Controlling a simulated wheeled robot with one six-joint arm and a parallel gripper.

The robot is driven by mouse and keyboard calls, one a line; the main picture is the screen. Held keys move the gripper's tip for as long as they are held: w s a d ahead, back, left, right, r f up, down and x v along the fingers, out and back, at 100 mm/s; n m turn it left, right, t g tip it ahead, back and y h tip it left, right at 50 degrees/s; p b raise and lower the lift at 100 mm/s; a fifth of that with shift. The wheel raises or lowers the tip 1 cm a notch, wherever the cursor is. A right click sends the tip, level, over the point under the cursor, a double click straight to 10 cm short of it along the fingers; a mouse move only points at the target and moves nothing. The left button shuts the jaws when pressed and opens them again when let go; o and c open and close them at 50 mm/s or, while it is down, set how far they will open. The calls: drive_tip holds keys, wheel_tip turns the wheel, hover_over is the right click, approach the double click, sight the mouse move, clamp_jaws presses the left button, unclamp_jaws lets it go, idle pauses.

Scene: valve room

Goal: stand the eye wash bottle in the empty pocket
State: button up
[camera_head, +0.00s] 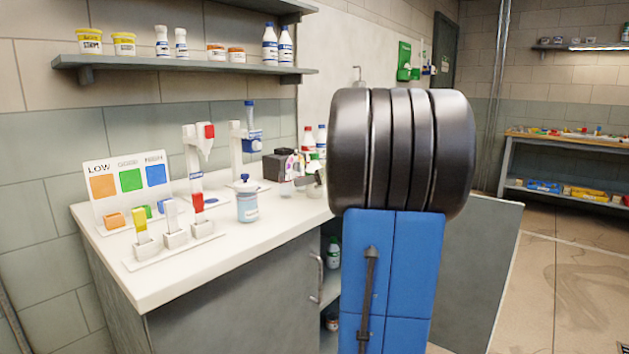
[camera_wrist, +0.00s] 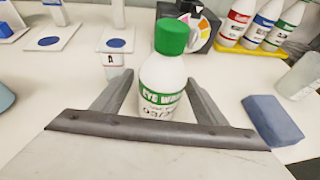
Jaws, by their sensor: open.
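The eye wash bottle (camera_wrist: 163,88) is white with a green cap and a green-banded label. It stands upright on the white bench in the wrist view. My gripper (camera_wrist: 160,82) is open, with one finger on each side of the bottle. I cannot tell whether either finger touches it. Three bottles with red, blue and green labels stand on a yellow holder (camera_wrist: 262,47) at the upper right of the wrist view. I cannot make out an empty pocket in either view.
A blue block (camera_wrist: 272,120) lies right of the gripper. A black box with a coloured dial (camera_wrist: 200,27) stands behind the bottle. White stands with blue discs (camera_wrist: 118,43) are at the left. In the head view, a blue-capped jar (camera_head: 247,203) stands on the bench (camera_head: 180,278).

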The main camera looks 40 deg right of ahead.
drive_tip(key=shift+x, duration=1.45)
drive_tip(key=shift+r, duration=0.1)
drive_tip(key=c, duration=1.4)
drive_tip(key=shift+c, duration=0.2)
wheel_tip(320, 180, up, 10)
